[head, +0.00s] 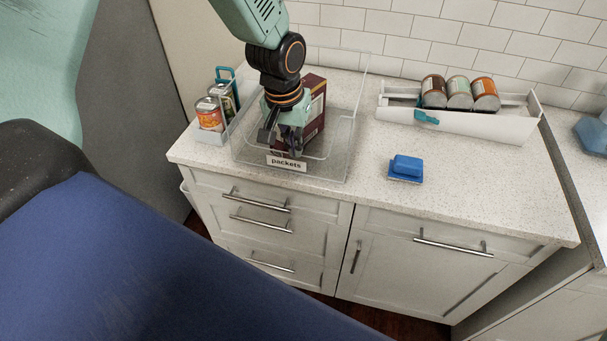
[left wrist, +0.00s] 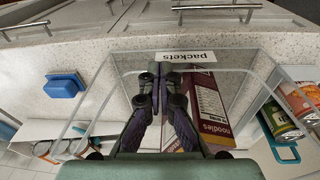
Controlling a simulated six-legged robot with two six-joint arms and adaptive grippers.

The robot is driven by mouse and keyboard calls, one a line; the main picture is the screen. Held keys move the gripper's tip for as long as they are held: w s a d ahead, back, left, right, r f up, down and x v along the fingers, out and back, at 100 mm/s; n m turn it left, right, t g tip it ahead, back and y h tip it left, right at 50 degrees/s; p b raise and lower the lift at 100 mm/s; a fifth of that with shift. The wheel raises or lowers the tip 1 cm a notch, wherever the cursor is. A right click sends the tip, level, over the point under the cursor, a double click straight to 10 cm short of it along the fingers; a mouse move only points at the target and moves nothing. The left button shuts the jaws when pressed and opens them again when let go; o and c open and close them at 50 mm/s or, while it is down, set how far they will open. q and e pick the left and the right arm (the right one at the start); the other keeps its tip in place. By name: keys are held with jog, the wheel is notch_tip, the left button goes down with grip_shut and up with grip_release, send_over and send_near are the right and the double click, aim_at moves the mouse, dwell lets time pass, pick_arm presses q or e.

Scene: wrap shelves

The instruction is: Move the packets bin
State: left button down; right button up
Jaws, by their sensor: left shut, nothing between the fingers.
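The packets bin (head: 333,166) is a clear open box on the counter, with a white "packets" label (head: 286,163) on its front wall. A dark red noodles box (head: 315,110) stands inside it; its lettering shows in the left wrist view (left wrist: 208,105). My left gripper (head: 284,148) points down over the bin, close behind the labelled front wall and left of the noodles box. Its fingertips (left wrist: 160,72) are together and empty. I cannot tell whether they touch the front wall. My right gripper is not in view.
A small bin with cans (head: 210,112) and a blue handle stands close left of the packets bin. A blue block-like object (head: 406,168) lies right of it. A white tray (head: 470,124) with three cans stands at the back right. The counter between is clear.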

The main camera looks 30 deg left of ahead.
aim_at(291, 178)
pick_arm(q)
jog(key=shift+n+g, duration=0.3)
jog(key=shift+g, duration=0.6)
jog(key=s+f, duration=0.1)
jog(key=f, duration=0.5)
jog(key=s+a+f, duration=0.1)
jog(key=f, duration=0.2)
jog(key=shift+s+a+f, duration=0.1)
jog(key=shift+s+f, duration=0.2)
jog(key=shift+f, duration=0.05)
jog(key=w, duration=0.1)
jog(key=w+a, duration=0.1)
jog(key=shift+w+f, duration=0.25)
jog(key=shift+w, duration=0.1)
jog(key=shift+w+d, duration=0.1)
jog(key=shift+w, duration=0.55)
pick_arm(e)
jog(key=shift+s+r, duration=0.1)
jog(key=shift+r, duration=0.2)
pick_arm(q)
jog(key=shift+a, duration=0.2)
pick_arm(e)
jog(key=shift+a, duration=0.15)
pick_arm(q)
jog(key=shift+d+r+p, duration=0.1)
jog(key=shift+p, duration=0.2)
